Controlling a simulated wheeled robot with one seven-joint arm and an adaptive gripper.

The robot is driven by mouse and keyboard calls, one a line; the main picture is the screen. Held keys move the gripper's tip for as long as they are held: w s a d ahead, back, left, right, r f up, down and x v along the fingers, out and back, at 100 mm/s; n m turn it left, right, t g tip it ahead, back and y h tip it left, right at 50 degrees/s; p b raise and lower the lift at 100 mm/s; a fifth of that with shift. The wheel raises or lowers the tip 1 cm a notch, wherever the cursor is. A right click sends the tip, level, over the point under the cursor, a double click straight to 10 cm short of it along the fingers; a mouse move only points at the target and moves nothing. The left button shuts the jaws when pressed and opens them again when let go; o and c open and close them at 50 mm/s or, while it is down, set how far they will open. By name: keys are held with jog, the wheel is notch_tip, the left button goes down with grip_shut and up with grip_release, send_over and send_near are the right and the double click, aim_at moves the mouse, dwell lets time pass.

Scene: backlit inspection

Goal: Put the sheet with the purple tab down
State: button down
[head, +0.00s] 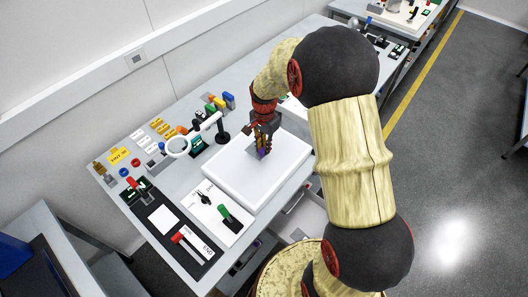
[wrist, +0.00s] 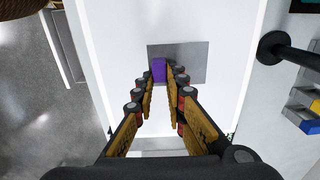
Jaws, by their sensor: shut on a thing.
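My gripper (head: 264,146) is over the white light panel (head: 232,184) and points down. In the wrist view my gripper (wrist: 159,82) is shut on the purple tab (wrist: 158,69). The tab belongs to a grey, see-through sheet (wrist: 191,59), which lies beyond the fingertips with the white panel (wrist: 125,35) behind it. In the head view the purple tab (head: 262,154) is small and mostly hidden by the fingers. I cannot tell whether the sheet touches the panel or hangs just above it.
A ring magnifier (head: 178,147) on a black stand is left of the panel. Coloured blocks line the back. The panel's front half is clear.

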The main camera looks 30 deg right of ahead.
jog(key=shift+w+f, duration=0.15)
jog(key=shift+f, duration=0.3)
jog(key=shift+f+b, duration=0.3)
jog(key=shift+f, duration=1)
jog(key=shift+f, duration=0.15)
jog(key=c, duration=1.9)
grip_release()
jog(key=shift+o, duration=0.4)
